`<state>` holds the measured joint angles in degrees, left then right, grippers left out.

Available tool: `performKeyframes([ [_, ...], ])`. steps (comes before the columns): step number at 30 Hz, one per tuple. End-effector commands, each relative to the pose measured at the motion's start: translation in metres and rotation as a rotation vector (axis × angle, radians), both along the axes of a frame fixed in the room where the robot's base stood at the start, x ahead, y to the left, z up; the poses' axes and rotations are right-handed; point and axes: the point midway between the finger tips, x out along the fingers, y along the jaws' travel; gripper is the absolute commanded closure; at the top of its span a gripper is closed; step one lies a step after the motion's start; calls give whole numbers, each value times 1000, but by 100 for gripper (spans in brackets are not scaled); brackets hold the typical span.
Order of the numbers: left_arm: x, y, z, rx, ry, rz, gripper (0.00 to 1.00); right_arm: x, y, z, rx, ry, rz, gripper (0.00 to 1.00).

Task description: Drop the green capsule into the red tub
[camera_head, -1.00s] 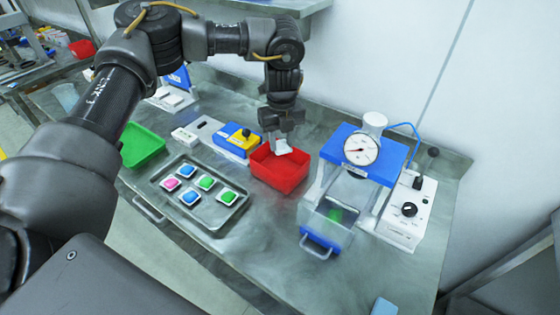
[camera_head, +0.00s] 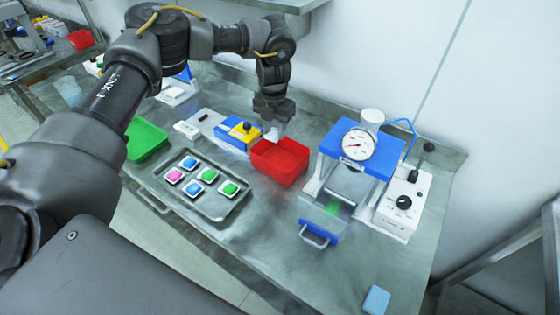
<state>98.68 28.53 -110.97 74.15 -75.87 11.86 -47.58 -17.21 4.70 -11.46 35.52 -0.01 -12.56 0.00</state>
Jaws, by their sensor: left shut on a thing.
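The red tub (camera_head: 281,172) stands on the bench just left of the blue-topped machine, and no capsule shows in the part of its inside I can see. My left gripper (camera_head: 271,132) is above the tub's back left edge, pointing down. It is shut on a small whitish thing; I see no green on it. Two green capsules, one of them the nearer (camera_head: 229,189), lie with blue and pink ones in a metal tray (camera_head: 217,211). A blurred green spot (camera_head: 333,209) shows in the machine's clear drawer. My right gripper is not in view.
The machine with a gauge (camera_head: 358,144) and a white control box (camera_head: 403,203) stand right of the tub. A blue and yellow switch box (camera_head: 236,133) is left of it. A green tray (camera_head: 146,140) lies far left. The front of the bench is mostly clear.

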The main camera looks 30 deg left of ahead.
Motion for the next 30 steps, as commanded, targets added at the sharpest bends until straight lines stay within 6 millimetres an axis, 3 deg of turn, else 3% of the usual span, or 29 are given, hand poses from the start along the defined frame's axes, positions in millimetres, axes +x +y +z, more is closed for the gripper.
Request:
performKeyframes([
  [12,0,0,-49,0,1,0,86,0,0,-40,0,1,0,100],
  [23,0,0,-52,0,1,1,86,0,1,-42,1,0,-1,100],
  [24,0,0,-52,0,1,1,62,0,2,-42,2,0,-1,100],
  [29,0,0,-52,0,1,1,41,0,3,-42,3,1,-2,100],
  [30,0,0,-52,0,1,1,40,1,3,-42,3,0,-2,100],
])
